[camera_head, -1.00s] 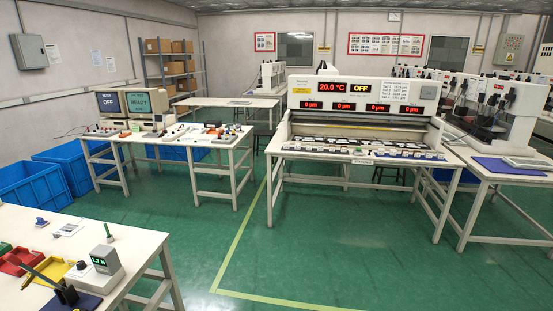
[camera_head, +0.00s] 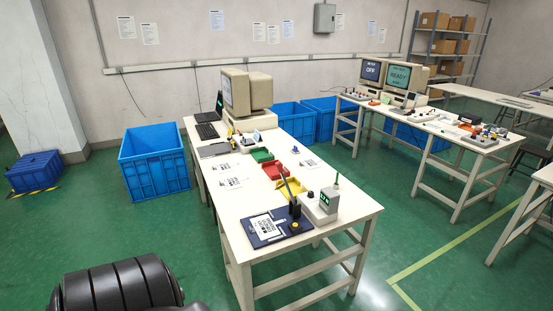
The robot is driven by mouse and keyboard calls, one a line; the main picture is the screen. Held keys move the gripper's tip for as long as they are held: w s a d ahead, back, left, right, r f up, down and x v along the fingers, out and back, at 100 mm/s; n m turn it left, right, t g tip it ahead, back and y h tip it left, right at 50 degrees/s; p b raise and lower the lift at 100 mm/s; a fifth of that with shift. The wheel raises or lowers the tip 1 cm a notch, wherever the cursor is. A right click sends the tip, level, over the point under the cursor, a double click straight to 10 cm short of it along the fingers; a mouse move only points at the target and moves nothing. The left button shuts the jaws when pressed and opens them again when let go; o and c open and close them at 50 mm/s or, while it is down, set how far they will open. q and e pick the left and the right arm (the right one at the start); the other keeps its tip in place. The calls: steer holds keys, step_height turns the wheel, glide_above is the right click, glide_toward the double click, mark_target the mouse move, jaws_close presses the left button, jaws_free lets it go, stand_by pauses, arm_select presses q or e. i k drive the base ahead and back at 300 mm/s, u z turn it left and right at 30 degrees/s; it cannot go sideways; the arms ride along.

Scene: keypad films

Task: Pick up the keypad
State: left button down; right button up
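No object can be firmly identified as the keypad at this size. On the near white table (camera_head: 330,240), a dark blue board (camera_head: 287,241) carries a white sheet with dark markings (camera_head: 265,227). Small white printed sheets (camera_head: 230,183) lie flat farther back on the same table. A grey device with a green display (camera_head: 328,202) stands beside the blue board, at its right. A black rounded part, probably mine, shows at the bottom left. Neither of my grippers is in view.
The table also holds green (camera_head: 262,155), red (camera_head: 274,170) and yellow (camera_head: 291,188) trays and a computer monitor (camera_head: 236,92). A blue crate (camera_head: 155,165) stands left of it on the floor. Another worktable (camera_head: 430,122) stands at right. Green floor is free in front and between tables.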

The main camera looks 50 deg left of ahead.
mark_target(264, 226)
steer(key=u, duration=1.7)
